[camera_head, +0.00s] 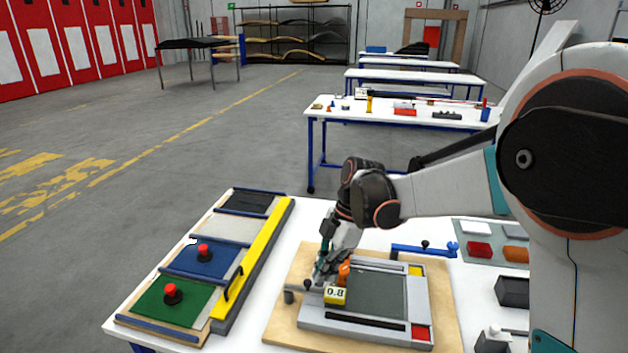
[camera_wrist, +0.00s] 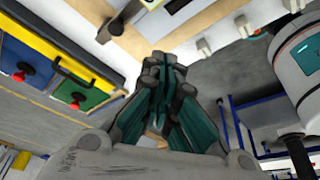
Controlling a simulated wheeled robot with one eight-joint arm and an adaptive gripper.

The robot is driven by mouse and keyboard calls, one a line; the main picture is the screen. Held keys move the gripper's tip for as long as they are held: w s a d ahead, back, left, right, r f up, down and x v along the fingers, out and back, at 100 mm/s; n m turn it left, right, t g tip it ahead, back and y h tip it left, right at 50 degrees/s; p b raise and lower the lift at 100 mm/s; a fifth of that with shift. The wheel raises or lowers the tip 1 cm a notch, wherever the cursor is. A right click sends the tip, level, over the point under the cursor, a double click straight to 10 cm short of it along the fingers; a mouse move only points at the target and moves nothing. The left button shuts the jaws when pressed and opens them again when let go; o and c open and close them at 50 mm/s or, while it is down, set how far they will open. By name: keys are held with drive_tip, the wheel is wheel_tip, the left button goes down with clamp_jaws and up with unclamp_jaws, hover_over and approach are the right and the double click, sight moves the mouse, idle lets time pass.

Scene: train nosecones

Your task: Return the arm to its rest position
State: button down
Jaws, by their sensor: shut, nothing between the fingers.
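My gripper (camera_head: 322,271) hangs at the end of my arm, over the left edge of a grey framed fixture (camera_head: 418,300) on a wooden board (camera_head: 278,321). In the wrist view my gripper (camera_wrist: 166,65) has its teal fingers drawn together, with nothing visible between them. An orange part (camera_head: 344,271) and a small cream block with dark marks (camera_head: 335,296) are close beside the fingertips. I cannot tell whether the fingers touch them.
Left on the white table are a green panel (camera_head: 160,309) and a blue panel (camera_head: 190,262) with red knobs, and a yellow bar (camera_head: 250,262). A blue-handled tool (camera_head: 424,250) lies behind the fixture. Coloured blocks and a dark bin (camera_head: 512,291) stand at right.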

drive_tip(key=s+d+r+m+t+h+b, duration=0.1)
drive_tip(key=s+d+r+m+t, duration=0.2)
drive_tip(key=s+d+m, duration=0.5)
drive_tip(key=s+d+r+m+t+h, duration=0.2)
drive_tip(key=s+d+m+t, duration=0.3)
drive_tip(key=s+m, duration=0.8)
drive_tip(key=d+r+m, duration=0.1)
drive_tip(key=d, duration=0.2)
drive_tip(key=shift+s+d+r+m+t+b, duration=0.15)
drive_tip(key=shift+s+r+m+t+b, duration=0.15)
drive_tip(key=shift+r+b, duration=0.1)
